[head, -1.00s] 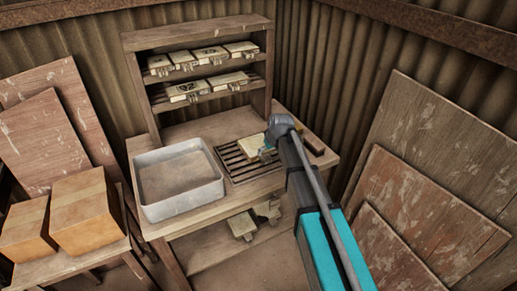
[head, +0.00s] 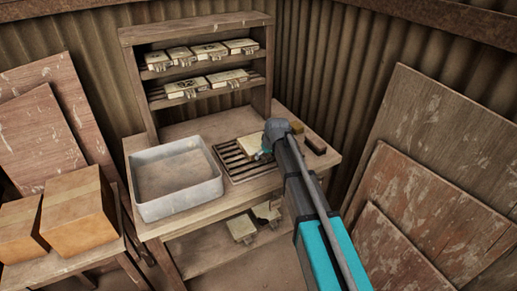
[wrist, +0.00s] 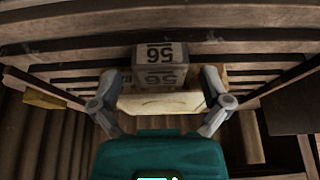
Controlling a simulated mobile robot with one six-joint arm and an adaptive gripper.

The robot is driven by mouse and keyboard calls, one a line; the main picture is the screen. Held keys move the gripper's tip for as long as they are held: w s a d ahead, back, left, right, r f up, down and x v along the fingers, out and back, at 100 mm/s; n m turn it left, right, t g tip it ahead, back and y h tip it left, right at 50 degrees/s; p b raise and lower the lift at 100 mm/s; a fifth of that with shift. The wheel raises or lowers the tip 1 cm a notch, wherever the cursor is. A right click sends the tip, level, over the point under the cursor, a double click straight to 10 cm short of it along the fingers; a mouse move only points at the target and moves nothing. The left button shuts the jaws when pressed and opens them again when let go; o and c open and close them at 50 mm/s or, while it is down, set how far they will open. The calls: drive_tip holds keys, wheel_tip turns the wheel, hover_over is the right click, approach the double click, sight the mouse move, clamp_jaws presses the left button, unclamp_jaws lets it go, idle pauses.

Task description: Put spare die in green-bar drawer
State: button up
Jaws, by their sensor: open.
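My gripper (wrist: 162,80) is open, with one finger on each side of a grey-brown block marked 56 (wrist: 160,68) in the wrist view. A pale flat piece (wrist: 160,103) lies just nearer than the block, also between the fingers. I cannot tell whether the fingers touch either one. In the head view my gripper (head: 262,152) is low over the slatted rack (head: 232,165) on the bench, beside a pale block (head: 239,149); the arm hides part of this area. No drawer with a green bar can be made out, and I cannot tell which piece is the spare die.
A grey metal tray (head: 180,209) stands left of the rack. A shelf unit (head: 195,33) behind holds several pale numbered blocks. A dark block (head: 315,145) and a small yellowish block (head: 298,128) lie right of my gripper. More blocks (head: 241,228) sit on the under-shelf.

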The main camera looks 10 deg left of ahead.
drive_tip(key=shift+c, duration=0.3)
clamp_jaws()
idle(0.5)
